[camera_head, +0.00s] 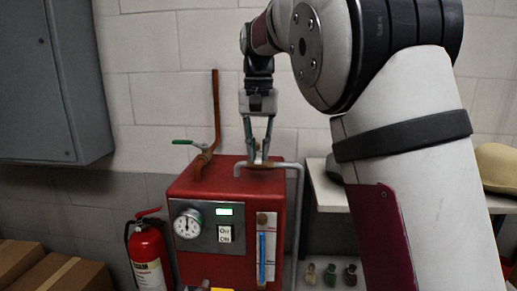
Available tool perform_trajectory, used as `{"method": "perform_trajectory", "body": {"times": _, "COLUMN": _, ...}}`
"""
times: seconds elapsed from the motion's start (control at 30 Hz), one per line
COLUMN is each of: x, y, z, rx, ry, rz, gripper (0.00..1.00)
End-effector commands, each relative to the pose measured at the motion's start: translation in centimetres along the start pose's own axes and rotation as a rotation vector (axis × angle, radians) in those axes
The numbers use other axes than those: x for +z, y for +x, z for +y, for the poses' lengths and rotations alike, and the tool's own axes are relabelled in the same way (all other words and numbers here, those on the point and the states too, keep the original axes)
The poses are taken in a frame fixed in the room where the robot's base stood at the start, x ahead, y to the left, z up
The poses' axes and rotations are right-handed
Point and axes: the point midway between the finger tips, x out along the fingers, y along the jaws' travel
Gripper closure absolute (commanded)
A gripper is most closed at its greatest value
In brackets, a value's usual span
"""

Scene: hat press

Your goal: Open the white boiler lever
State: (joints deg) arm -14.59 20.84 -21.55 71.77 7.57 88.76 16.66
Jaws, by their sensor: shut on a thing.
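The red boiler (189,254) stands against the wall, with a dial, a green display and a blue sight gauge on its front. My gripper (258,158) points down over the boiler's top, by the pipe there. Its fingers are shut on a small pale piece, which appears to be the white lever (258,154). The fingers hide most of it, so its angle cannot be told. A green-handled valve (184,142) sits on the copper pipe to the left, apart from my gripper.
A grey pipe (299,205) bends down the boiler's right side. A fire extinguisher (148,251) and cardboard boxes (72,275) stand at left, below a grey cabinet (45,80). A white shelf (331,197) and a tan hat (497,165) are at right. My arm covers much of the right.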

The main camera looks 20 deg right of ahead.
Motion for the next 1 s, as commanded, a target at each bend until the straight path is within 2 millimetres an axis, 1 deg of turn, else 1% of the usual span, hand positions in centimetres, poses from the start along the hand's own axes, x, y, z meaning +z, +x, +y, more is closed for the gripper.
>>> {"method": "perform_trajectory", "body": {"times": 0.27, "x": -0.1, "y": 0.0, "z": 0.3, "rx": 0.001, "ry": -0.034, "rz": 0.001, "gripper": 1.00}}
{"method": "perform_trajectory", "body": {"times": 0.47, "x": -0.2, "y": 0.0, "z": 1.0, "rx": 0.000, "ry": -0.136, "rz": 0.001, "gripper": 1.00}}
{"method": "perform_trajectory", "body": {"times": 1.0, "x": -1.1, "y": -0.1, "z": 3.5, "rx": 0.001, "ry": -0.628, "rz": 0.004, "gripper": 1.00}}
